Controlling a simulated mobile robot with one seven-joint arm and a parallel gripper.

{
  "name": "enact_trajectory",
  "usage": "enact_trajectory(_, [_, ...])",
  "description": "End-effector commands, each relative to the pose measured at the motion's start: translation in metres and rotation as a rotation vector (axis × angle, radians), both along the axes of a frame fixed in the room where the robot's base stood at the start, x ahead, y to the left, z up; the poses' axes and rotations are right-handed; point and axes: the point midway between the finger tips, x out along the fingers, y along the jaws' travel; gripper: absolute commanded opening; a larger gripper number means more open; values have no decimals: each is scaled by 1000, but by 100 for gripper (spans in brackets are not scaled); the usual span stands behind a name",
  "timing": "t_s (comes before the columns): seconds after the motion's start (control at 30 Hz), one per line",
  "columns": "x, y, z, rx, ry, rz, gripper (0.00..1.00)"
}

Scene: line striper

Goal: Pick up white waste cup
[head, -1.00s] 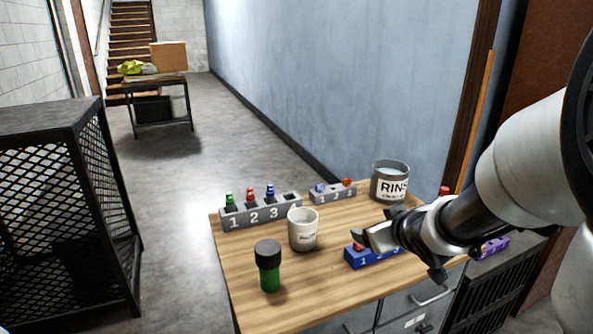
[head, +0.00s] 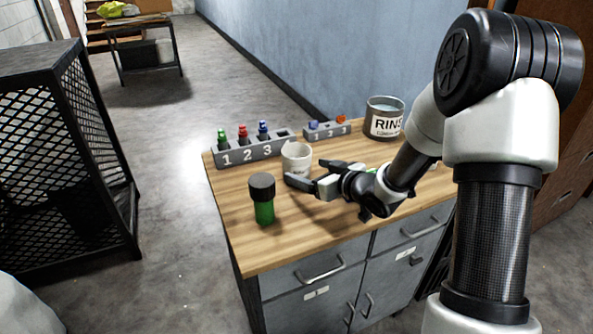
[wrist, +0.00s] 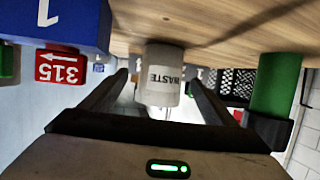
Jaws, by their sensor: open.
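The white waste cup (head: 296,158) stands upright on the wooden worktop, in front of the numbered grey rack. In the wrist view, which is upside down, the cup (wrist: 163,75) shows its WASTE label and lies between and just ahead of my fingers. My gripper (head: 308,184) is open and low over the worktop, close to the cup's near right side. In the head view its fingers overlap the cup's lower part. I cannot tell whether a finger touches the cup.
A green bottle with a black cap (head: 263,200) stands left of my gripper. The grey rack (head: 250,150) holds several coloured bottles behind the cup. A smaller rack (head: 327,130) and a RINSE container (head: 384,119) stand at the back. A blue numbered block (wrist: 55,22) shows in the wrist view.

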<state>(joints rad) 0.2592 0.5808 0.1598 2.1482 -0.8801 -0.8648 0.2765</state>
Motion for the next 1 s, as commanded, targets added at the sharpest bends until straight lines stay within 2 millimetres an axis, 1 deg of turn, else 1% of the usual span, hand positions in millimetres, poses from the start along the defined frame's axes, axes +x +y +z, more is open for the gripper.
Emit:
enact_trajectory(0.03, [5, 3, -3, 1, -1, 1, 81])
enact_trajectory(0.27, [16, 12, -9, 0, 0, 0, 81])
enact_trajectory(0.4, [30, 25, -21, 1, -1, 1, 81])
enact_trajectory(0.53, [43, 34, -25, 0, 0, 0, 81])
enact_trajectory(0.67, [49, 36, -26, 1, 0, -1, 81])
enact_trajectory(0.83, [48, 36, -26, 1, -1, -2, 81])
enact_trajectory(0.87, [48, 36, -26, 1, -1, -2, 79])
enact_trajectory(1.0, [48, 36, -26, 1, -1, -2, 56])
